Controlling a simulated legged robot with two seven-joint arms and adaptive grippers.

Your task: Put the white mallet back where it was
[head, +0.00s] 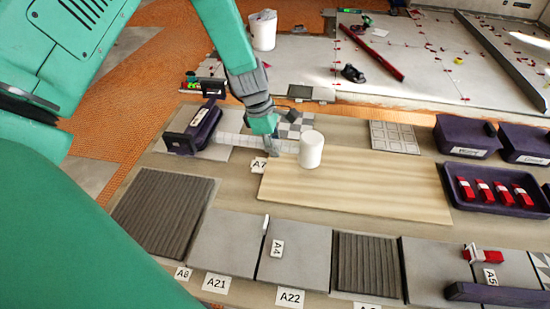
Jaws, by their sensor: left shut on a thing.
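The white mallet (311,149) shows as a white cylindrical head over the left part of a pale wood-grain board (370,190). My left gripper (274,146) reaches down from the upper left, just left of the head, and is shut on the mallet. The handle is mostly hidden by the fingers. I cannot tell whether the head touches the board or hangs just above it. My right gripper is not in view.
A purple tool (205,125) lies left of the gripper on a grey tile. A label A7 (259,165) is close below the gripper. Grey and ribbed tiles (165,212) line the front. A purple tray (462,190) with red pieces stands right. The board's middle is clear.

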